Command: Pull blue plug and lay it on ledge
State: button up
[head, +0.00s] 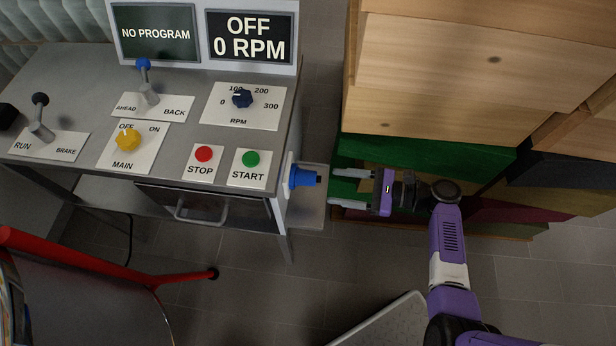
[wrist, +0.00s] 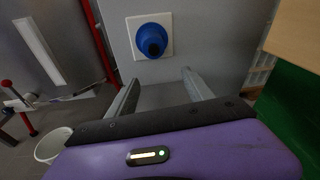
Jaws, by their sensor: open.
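The blue plug (head: 304,177) sits in a white socket plate on the right side of the grey control console. In the wrist view the plug (wrist: 151,40) shows end-on, with a dark round end, on its pale square plate. A grey ledge (head: 308,212) juts from the console side below the plug; part of it shows between the fingers in the wrist view (wrist: 165,97). My gripper (head: 332,187) is open and empty, to the right of the plug and pointing at it. Its fingertips (wrist: 159,76) are apart from the plug.
The console top (head: 70,90) carries levers, knobs, and red and green buttons. Wooden crates or drawers (head: 430,80) and a green one (head: 430,153) stand close behind my gripper. A red rail (head: 100,267) is at lower left. A white bucket (wrist: 52,145) stands on the floor.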

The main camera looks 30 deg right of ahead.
aim_at(311, 178)
jog(key=shift+s+d+r+m+y, duration=0.15)
jog(key=shift+s+d+r+y, duration=0.05)
jog(key=shift+r+y, duration=0.5)
jog(key=shift+s+d+r+m+y, duration=0.15)
jog(key=shift+r+y, duration=0.35)
jog(key=shift+r, duration=0.3)
jog(key=x, duration=0.7)
jog(key=shift+w+a, duration=0.15)
jog(key=shift+a, duration=0.05)
jog(key=shift+x, duration=0.8)
jog(key=shift+p, duration=0.3)
grip_shut()
jog(key=shift+d, duration=0.2)
